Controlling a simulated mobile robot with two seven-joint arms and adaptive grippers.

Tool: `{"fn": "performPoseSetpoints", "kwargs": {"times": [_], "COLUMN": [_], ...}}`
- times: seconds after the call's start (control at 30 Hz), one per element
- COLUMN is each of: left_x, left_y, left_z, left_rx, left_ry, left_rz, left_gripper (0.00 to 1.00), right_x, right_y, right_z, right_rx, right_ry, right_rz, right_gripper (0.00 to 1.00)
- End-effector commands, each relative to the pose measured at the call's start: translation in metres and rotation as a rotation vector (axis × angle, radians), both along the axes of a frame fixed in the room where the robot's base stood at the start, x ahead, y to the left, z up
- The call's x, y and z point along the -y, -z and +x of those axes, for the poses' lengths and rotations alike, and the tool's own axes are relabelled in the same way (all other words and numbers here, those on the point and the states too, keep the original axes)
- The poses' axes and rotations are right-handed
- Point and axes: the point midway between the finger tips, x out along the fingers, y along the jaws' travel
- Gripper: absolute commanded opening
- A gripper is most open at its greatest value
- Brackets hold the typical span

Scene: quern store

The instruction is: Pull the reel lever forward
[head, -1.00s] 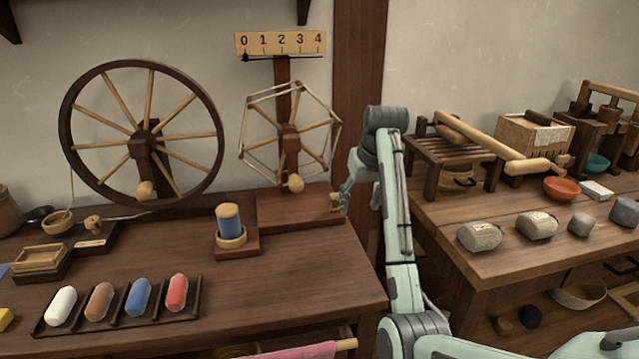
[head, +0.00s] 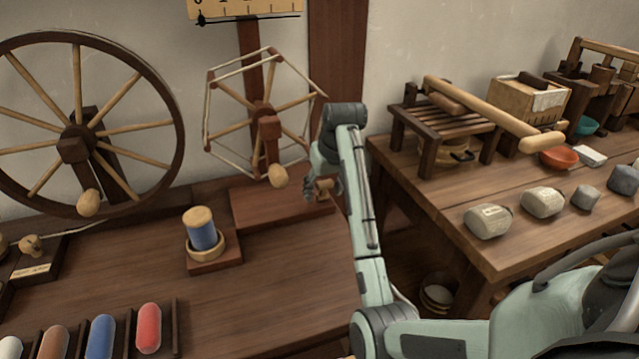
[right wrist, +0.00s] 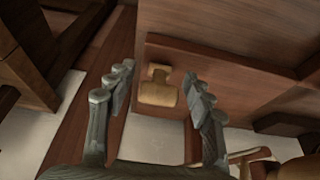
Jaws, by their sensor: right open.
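The reel (head: 262,118) is a six-sided wooden frame with pale yarn, standing on a dark wooden base (head: 262,212) on the left table. A small pale wooden lever (head: 325,190) is at the right end of this base. My right gripper (head: 312,190) is at that end, close to the lever and partly overlapping it in the head view. In the right wrist view, the lever (right wrist: 158,88) shows between the two spread fingers of my right gripper (right wrist: 160,92), with gaps on both sides. My left gripper is in neither view.
A large spinning wheel (head: 78,145) stands to the left, and a blue spool (head: 202,232) in front of the reel. Coloured rolls (head: 148,326) lie at the table front. The right table (head: 420,195) holds stones and bowls, beyond a gap.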

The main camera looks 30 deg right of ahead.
Motion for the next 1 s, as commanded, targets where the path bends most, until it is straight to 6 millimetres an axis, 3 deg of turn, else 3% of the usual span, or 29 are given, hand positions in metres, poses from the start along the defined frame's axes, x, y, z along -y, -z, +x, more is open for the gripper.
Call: {"fn": "performPoseSetpoints", "kwargs": {"times": [0.27,0.7,1.0], "left_x": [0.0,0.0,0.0], "left_y": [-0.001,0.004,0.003], "left_z": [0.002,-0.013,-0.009], "left_rx": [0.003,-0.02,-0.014], "left_ry": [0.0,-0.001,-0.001], "left_rz": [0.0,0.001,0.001], "left_gripper": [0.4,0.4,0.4], "right_x": [0.0,0.0,-0.001], "right_y": [0.002,0.002,0.007], "right_z": [-0.001,-0.001,-0.007], "right_rx": [0.001,0.001,0.148], "right_ry": [0.0,0.0,-0.001], "right_rz": [0.0,0.0,-0.038], "right_gripper": [0.52,0.02,0.01]}}
